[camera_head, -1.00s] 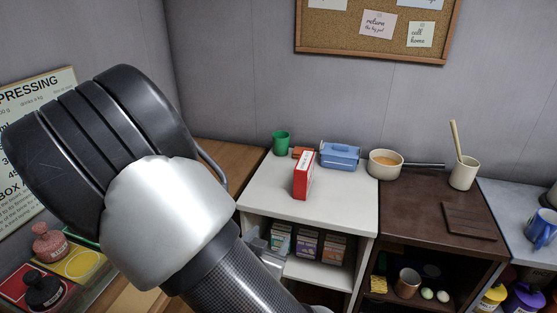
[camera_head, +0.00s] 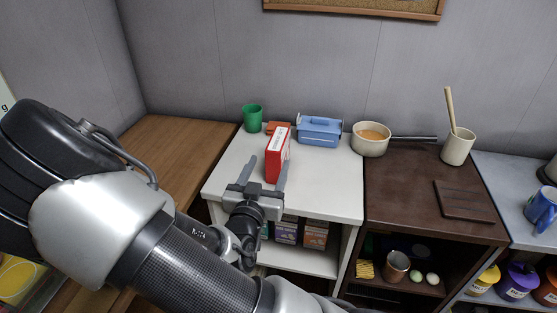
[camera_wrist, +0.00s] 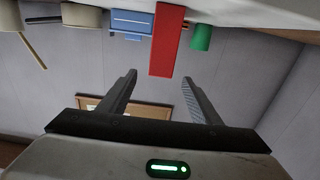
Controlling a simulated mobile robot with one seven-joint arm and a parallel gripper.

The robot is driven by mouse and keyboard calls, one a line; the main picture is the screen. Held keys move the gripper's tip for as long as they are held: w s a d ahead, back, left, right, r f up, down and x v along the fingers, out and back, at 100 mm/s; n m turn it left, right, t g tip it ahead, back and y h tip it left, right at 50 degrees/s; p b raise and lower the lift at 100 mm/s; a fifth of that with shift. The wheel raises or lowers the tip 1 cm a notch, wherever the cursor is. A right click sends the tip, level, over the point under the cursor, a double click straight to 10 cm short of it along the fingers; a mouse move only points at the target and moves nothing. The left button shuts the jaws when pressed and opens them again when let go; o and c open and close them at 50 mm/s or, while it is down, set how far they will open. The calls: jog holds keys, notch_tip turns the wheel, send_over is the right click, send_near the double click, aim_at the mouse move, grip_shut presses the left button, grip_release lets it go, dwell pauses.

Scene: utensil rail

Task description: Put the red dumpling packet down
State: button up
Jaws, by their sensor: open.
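The red dumpling packet (camera_head: 278,153) stands upright on the white cabinet top (camera_head: 325,188), with a white label on its face. My gripper (camera_head: 268,162) is open and empty, in front of the packet, its fingers pointing toward it. In the wrist view, which is upside down, the packet (camera_wrist: 167,40) is at the top centre, roughly at or just beyond the fingertips (camera_wrist: 160,75). The right finger's tip is nearly in line with the packet's edge; I cannot tell whether they touch.
Behind the packet are a green cup (camera_head: 252,118), an orange-brown block (camera_head: 278,127) and a blue lidded box (camera_head: 320,131). A cream pan (camera_head: 370,139) stands to the right, its handle over the dark cabinet. The cabinet top's front right is clear. Boxes (camera_head: 316,233) sit on the shelf below.

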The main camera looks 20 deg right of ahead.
aim_at(278, 138)
jog(key=x, duration=0.7)
jog(key=shift+r, duration=0.1)
jog(key=shift+x, duration=2.65)
jog(key=shift+r, duration=0.25)
grip_shut()
